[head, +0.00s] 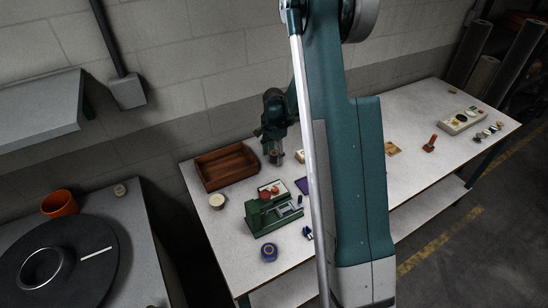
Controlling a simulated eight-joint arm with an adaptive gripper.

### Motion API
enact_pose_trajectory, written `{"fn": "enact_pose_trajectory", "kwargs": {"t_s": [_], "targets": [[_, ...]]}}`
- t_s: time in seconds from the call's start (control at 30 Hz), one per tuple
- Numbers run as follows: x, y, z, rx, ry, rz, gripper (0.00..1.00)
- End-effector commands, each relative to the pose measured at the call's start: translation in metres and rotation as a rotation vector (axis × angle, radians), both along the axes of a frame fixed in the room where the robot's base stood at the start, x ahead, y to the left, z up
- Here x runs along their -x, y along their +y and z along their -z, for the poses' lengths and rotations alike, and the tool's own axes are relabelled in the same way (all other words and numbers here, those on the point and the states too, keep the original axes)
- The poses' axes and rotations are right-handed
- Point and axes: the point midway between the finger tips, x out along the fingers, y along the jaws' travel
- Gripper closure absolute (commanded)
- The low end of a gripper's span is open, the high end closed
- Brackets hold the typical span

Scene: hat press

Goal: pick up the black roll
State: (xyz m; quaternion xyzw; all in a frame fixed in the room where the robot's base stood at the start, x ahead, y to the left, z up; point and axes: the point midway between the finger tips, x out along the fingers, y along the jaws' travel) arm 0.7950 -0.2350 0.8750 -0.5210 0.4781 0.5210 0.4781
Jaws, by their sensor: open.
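I cannot pick out a plainly black roll. A small dark blue roll (269,252) lies flat near the front left of the long table (290,275). A cream roll (217,201) stands near the table's left edge. My gripper (274,146) hangs over the back of the table, right of the wooden tray, above and behind both rolls. It is open. Its fingertips are small and dark, and I cannot tell what lies directly beneath them. My teal arm hides a wide strip of the middle of the table.
A brown wooden tray (226,167) sits at the back left. A green press (273,209) stands between my gripper and the dark blue roll. A control box (461,120) and several small items are far right. A black disc (62,264) and orange cup (60,204) occupy the left table.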

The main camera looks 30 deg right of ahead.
Motion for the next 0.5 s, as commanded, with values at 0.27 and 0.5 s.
{"fn": "enact_pose_trajectory", "kwargs": {"t_s": [0.27, 0.5], "targets": [[0.0000, 0.0000, 0.0000, 0.000, 0.000, 0.000, 0.76], [0.0000, 0.0000, -0.0001, 0.000, 0.000, 0.000, 0.80]]}}
